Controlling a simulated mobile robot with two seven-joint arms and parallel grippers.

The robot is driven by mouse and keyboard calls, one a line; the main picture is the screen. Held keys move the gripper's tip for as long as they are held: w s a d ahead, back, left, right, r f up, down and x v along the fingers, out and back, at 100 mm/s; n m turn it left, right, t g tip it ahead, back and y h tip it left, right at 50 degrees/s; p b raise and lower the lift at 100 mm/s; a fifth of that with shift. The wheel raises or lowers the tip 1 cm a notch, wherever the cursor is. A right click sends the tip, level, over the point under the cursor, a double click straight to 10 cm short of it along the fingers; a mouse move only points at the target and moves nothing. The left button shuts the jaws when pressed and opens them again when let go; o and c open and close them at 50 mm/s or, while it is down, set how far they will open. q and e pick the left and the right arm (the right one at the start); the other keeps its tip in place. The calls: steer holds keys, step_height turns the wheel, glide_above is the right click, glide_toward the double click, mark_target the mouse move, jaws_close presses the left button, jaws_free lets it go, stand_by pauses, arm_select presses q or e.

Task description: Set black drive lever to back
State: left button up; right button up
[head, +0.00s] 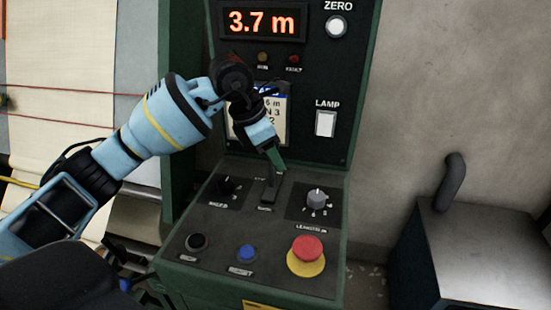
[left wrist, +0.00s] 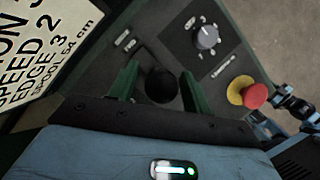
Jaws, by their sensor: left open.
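The black drive lever (head: 268,188) stands on the sloping control panel, between a dark knob and a grey knob. My left gripper (head: 276,160) reaches down to it from above and behind in the head view. In the left wrist view, the lever's round black knob (left wrist: 161,88) lies between the two green fingers of my left gripper (left wrist: 158,88). The fingers are apart, with one on each side of the knob. I cannot tell whether either finger touches it. The lever's top is partly hidden in the head view. My right gripper is not identifiable.
The grey dial (head: 317,197) is right of the lever, with the red emergency button (head: 307,249) in front. The dark knob (head: 227,187) is close on the left. A blue button (head: 246,253) and a black button (head: 197,243) line the front. The display panel (head: 352,65) rises behind.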

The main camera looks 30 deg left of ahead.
arm_select(q)
steer(key=shift+x, duration=1.15)
jaws_close()
